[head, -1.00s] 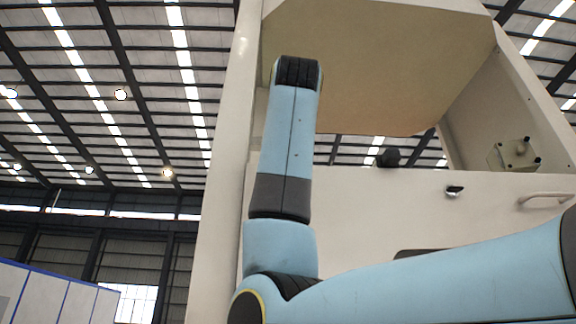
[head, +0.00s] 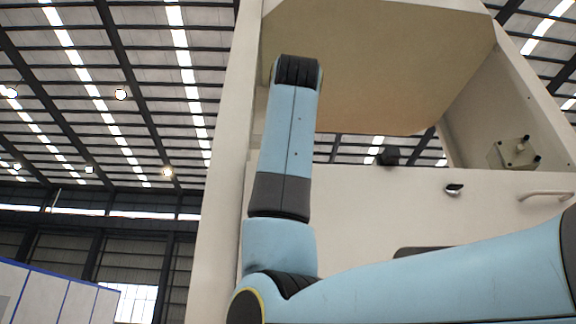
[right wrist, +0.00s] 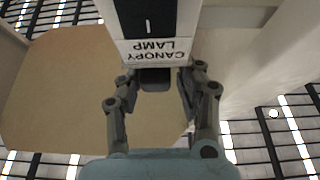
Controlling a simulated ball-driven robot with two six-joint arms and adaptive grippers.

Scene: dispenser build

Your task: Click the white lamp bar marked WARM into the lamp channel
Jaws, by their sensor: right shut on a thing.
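In the right wrist view my right gripper (right wrist: 158,88) is shut on a dark grey piece (right wrist: 154,78) between its fingertips, which I take to be part of the lamp bar. The bar's white body and WARM mark cannot be made out. Just beyond the fingertips is a white plate marked CANOPY LAMP (right wrist: 156,50), upside down. A dark recess (right wrist: 148,20) with a small white mark lies behind it; I cannot tell whether this is the lamp channel. In the head view my right arm reaches up under the canopy and its gripper is hidden. My left gripper is not in view.
The canopy's tan underside (head: 385,70) spans overhead, between a pale post (head: 222,180) and a right side wall (head: 510,100). Below it, a cream panel (head: 370,215) carries a handle (head: 545,195) and a small metal fitting (head: 454,189). Left of the post is open.

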